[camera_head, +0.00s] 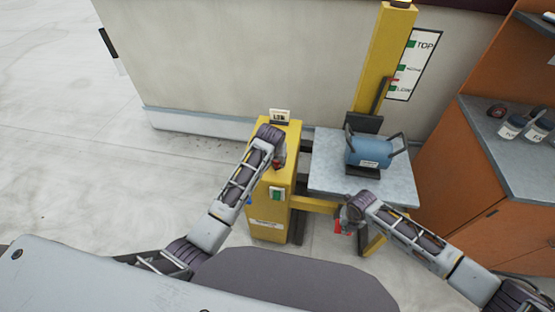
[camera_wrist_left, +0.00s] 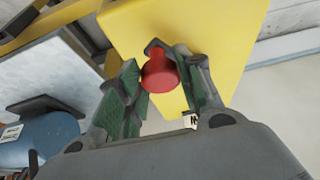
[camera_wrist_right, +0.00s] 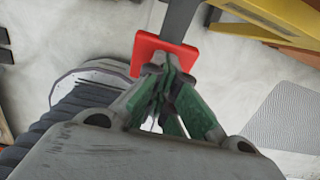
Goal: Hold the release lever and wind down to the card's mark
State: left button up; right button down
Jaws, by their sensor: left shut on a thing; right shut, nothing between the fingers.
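A yellow post box (camera_head: 267,216) stands at the centre with a small card (camera_head: 280,115) on top, its word seemingly LOW. My left gripper (camera_head: 278,160) is shut on the red lever knob (camera_wrist_left: 158,75) at the box, between its fingers in the left wrist view. My right gripper (camera_head: 348,214) is shut and empty beside a red square plate (camera_wrist_right: 165,52) on a dark bar; whether they touch is unclear. The wall board (camera_head: 412,64) reads TOP, a small middle label and LOW. A red pointer (camera_head: 394,80) on the mast sits between the middle and LOW marks.
A grey lift platform (camera_head: 325,175) carries a blue cooler unit (camera_head: 368,148) beside the yellow mast (camera_head: 383,50). An orange cabinet (camera_head: 465,205) with several jars on its grey top stands at the right. The floor at the left is clear.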

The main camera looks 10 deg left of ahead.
pick_arm(q)
jog(key=shift+a, duration=0.2)
pick_arm(e)
jog(key=shift+d+f, duration=0.1)
pick_arm(q)
jog(key=shift+s+a, duration=0.45)
jog(key=shift+a, duration=0.5)
jog(key=shift+s+a, duration=0.2)
jog(key=shift+a, duration=0.7)
jog(key=shift+s+a, duration=0.1)
jog(key=shift+a, duration=0.8)
jog(key=shift+a+r, duration=0.1)
jog(key=shift+a, duration=0.05)
